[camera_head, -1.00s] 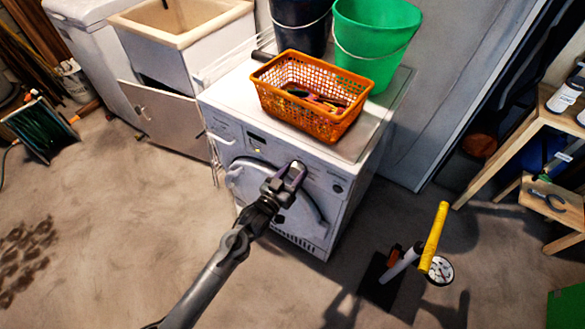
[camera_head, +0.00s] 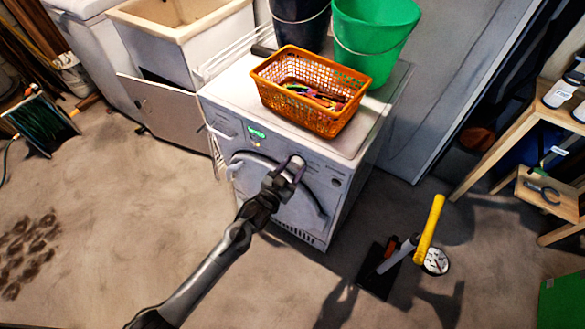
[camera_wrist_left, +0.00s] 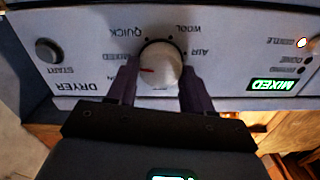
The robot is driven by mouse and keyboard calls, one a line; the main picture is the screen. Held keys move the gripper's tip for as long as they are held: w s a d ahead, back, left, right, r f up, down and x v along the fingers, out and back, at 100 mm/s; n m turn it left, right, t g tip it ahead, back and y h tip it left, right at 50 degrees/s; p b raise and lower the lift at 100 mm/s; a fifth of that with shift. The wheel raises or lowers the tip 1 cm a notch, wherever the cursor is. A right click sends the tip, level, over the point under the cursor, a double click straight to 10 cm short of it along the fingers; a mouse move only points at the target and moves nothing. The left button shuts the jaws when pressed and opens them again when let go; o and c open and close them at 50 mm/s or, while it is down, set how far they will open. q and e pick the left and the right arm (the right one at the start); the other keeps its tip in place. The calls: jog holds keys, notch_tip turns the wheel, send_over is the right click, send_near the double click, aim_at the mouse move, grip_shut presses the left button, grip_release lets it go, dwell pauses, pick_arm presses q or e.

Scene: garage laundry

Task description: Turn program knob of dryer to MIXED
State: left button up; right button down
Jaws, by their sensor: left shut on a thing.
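The white dryer (camera_head: 270,180) stands in the middle of the head view. My left gripper (camera_head: 290,168) is at the right part of its front panel, shut on the program knob. In the left wrist view the panel appears upside down, and the round white knob (camera_wrist_left: 160,64) sits between the fingers of my left gripper (camera_wrist_left: 158,85). Its red mark points left, toward the printed MIXED label (camera_wrist_left: 118,57). The panel display (camera_wrist_left: 270,85) is lit green and reads MIXED. My right gripper is not in view.
An orange basket (camera_head: 312,92) with small items, a green bucket (camera_head: 375,40) and a dark bucket (camera_head: 301,20) stand on the dryer. The START button (camera_wrist_left: 47,50) is on the panel. A yellow-handled tool (camera_head: 430,230) stands on the floor to the right.

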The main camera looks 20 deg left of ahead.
pick_arm(q)
jog(key=o, duration=1)
jog(key=shift+s+a, duration=0.1)
jog(key=shift+s, duration=0.35)
jog(key=p+v, duration=0.3)
jog(key=v, duration=0.7)
